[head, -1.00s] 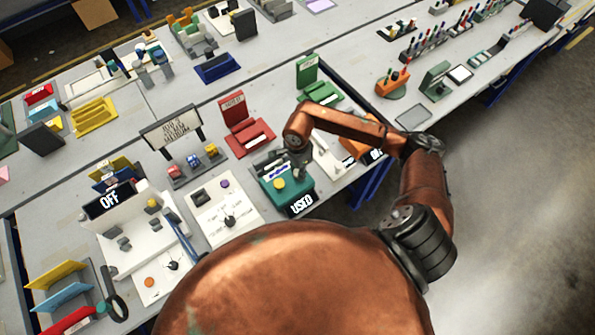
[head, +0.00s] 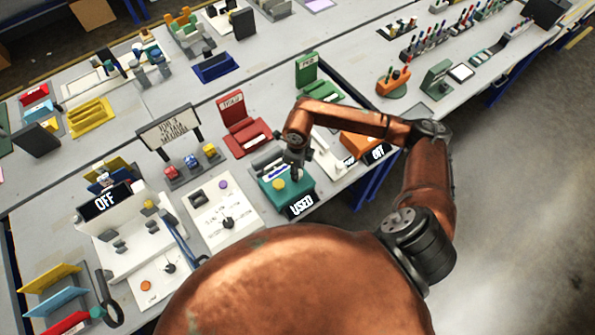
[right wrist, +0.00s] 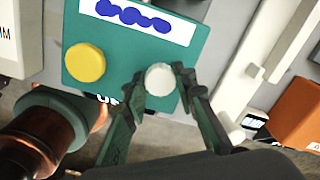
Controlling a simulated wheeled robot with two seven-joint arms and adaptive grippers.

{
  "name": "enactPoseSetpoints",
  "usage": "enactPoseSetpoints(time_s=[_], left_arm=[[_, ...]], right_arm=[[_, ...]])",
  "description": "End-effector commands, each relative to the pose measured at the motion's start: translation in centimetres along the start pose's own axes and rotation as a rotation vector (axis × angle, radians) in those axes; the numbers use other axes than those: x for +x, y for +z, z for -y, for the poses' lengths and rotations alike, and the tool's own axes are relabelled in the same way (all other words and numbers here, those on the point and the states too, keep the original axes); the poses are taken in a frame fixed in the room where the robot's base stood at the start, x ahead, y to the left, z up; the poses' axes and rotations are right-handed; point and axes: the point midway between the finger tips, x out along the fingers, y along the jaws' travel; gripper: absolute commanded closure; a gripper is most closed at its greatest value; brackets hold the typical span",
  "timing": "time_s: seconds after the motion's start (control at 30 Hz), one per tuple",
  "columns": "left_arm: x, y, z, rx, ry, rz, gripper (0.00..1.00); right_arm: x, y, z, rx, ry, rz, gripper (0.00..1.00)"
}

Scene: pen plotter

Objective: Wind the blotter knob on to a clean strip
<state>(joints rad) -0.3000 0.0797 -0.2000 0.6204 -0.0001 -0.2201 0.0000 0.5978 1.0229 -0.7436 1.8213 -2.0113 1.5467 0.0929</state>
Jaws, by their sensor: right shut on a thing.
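The blotter is a teal box (head: 300,188) at the front edge of the table; its black display (head: 302,206) reads USED. In the right wrist view a white strip with dark blue blots (right wrist: 138,14) shows on its top. A yellow round button (right wrist: 84,63) sits on the box, left of a pale round knob (right wrist: 160,79). My right gripper (right wrist: 159,74) has one finger on each side of the pale knob and is shut on it. In the head view my right gripper (head: 296,170) is over the box's right side, hiding the knob. My left gripper is not in view.
A red stand (head: 243,125) is behind. An orange device (head: 358,146) stands to the right. The floor is clear beyond the table edge.

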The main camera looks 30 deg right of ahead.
Motion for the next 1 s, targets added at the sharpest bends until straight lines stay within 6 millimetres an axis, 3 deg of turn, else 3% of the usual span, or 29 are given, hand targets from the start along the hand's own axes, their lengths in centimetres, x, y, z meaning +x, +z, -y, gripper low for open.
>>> enactPoseSetpoints(time_s=[0.5, 1.0], left_arm=[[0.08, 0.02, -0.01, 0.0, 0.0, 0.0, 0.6], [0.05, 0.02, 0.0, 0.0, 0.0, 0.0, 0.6]], right_arm=[[-0.12, 0.05, 0.16, 0.389, -0.002, 0.003, 0.99], [-0.13, 0.07, 0.18, 0.494, -0.002, 0.003, 0.99]])
